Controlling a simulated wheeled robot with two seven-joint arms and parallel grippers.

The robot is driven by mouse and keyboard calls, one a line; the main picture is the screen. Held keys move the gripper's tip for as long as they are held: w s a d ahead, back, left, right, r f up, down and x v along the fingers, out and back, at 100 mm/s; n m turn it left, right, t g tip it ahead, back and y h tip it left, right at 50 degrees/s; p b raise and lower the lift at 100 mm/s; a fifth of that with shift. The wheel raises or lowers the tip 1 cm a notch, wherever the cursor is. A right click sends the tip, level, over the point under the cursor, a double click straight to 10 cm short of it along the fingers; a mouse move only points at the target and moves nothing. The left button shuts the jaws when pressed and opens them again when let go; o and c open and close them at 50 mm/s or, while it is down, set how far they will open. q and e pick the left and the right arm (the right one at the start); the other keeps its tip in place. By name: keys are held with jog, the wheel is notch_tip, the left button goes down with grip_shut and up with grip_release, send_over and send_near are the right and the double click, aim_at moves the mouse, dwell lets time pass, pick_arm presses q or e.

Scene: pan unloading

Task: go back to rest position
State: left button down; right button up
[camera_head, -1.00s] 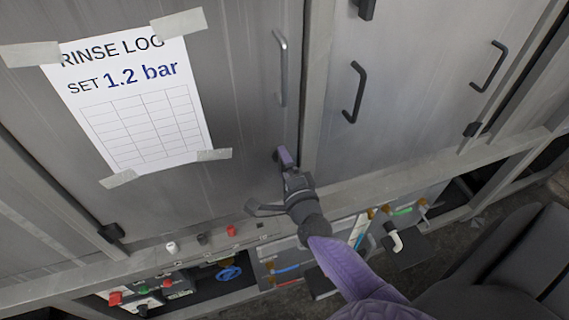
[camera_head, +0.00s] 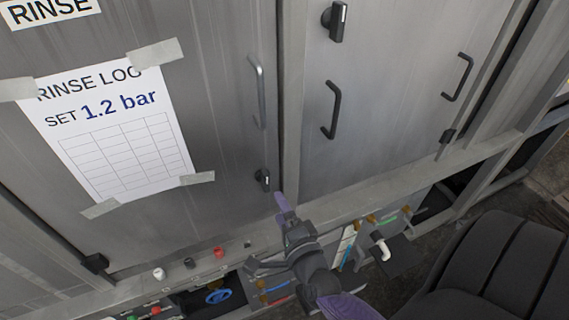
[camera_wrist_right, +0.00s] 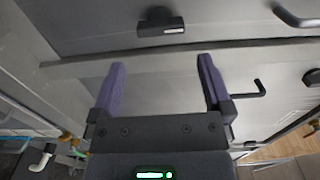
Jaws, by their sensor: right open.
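My right gripper (camera_head: 272,232) is open and empty, with purple fingers and a dark body, in front of the cabinet's lower edge. Its purple fingertip shows just below and right of a small black latch (camera_head: 263,180) on the left door, apart from it in the picture. In the right wrist view both purple fingers stand wide apart with nothing between the gripper jaws (camera_wrist_right: 161,85). A black latch (camera_wrist_right: 160,22) lies beyond them on a grey metal surface. My left gripper is not in view.
The left door (camera_head: 215,120) has a handle and a taped rinse log sheet (camera_head: 120,150). The right door (camera_head: 390,110) has black handles (camera_head: 332,110). Below the doors are small knobs (camera_head: 159,274), a red button (camera_head: 219,252) and a white pipe (camera_head: 381,246). Open floor lies at right.

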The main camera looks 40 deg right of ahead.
jog(key=shift+v, duration=0.95)
